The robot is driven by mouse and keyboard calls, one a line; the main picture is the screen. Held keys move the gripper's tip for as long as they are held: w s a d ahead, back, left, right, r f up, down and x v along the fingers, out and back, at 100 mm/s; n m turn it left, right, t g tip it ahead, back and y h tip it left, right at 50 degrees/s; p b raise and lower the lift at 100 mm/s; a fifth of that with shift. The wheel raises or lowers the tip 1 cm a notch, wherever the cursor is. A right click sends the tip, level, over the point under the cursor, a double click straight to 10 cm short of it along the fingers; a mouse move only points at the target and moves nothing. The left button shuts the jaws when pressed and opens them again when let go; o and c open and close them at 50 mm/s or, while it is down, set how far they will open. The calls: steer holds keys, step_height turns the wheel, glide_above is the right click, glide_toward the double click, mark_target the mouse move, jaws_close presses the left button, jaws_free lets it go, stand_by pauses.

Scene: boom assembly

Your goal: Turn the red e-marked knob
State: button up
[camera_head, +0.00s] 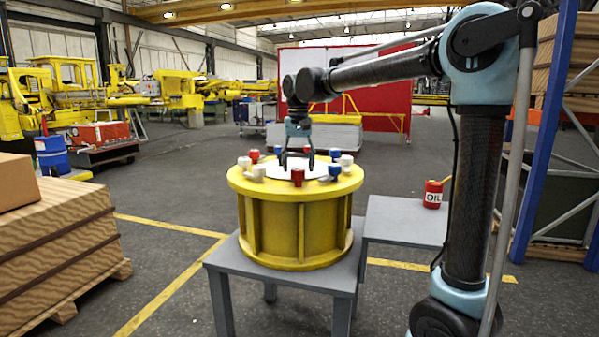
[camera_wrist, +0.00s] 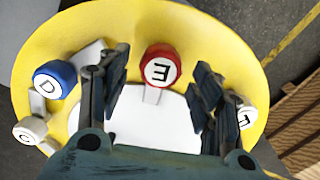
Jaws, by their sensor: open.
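The red knob marked E (camera_wrist: 160,66) sits near the rim of the round yellow drum, between my spread fingers in the wrist view. A short white bar runs from under it toward the drum's white centre. In the head view the near red knob (camera_head: 297,177) appears to be the same one. My gripper (camera_wrist: 161,84) is open and empty, with one finger on each side of the knob in the picture; I see no clear contact. In the head view my gripper (camera_head: 297,162) hangs low over the drum top, pointing down.
The yellow drum (camera_head: 295,225) stands on a grey table (camera_head: 280,281). Blue knob D (camera_wrist: 55,82), white knob C (camera_wrist: 30,131) and a white knob (camera_wrist: 246,117), partly behind a finger, flank the red one. A red oil can (camera_head: 433,195) stands on a side table.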

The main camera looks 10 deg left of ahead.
mark_target(299, 169)
step_height(299, 169, up, 9)
steer(key=shift+r, duration=0.2)
steer(key=shift+w, duration=0.1)
steer(key=s+d+f, duration=0.2)
steer(key=d+f, duration=0.2)
steer(key=d, duration=0.5)
steer(key=s+d+f+m+t, duration=0.1)
steer(key=s+d+f, duration=0.25)
steer(key=d, duration=0.55)
steer(key=s+d+f, duration=0.2)
steer(key=d+f, duration=0.3)
steer(key=d, duration=0.4)
steer(key=s+d+f, duration=0.4)
steer(key=s+f, duration=0.1)
steer(key=f, duration=0.2)
steer(key=s+d+f+m, duration=0.1)
steer(key=s+d+f, duration=0.4)
steer(key=f, duration=0.2)
steer(key=s+d+f+t, duration=0.1)
steer(key=s+d+f, duration=0.3)
steer(key=f, duration=0.4)
steer(key=shift+s+d+m, duration=0.25)
steer(key=shift+s+m, duration=0.15)
steer(key=shift+s, duration=0.15)
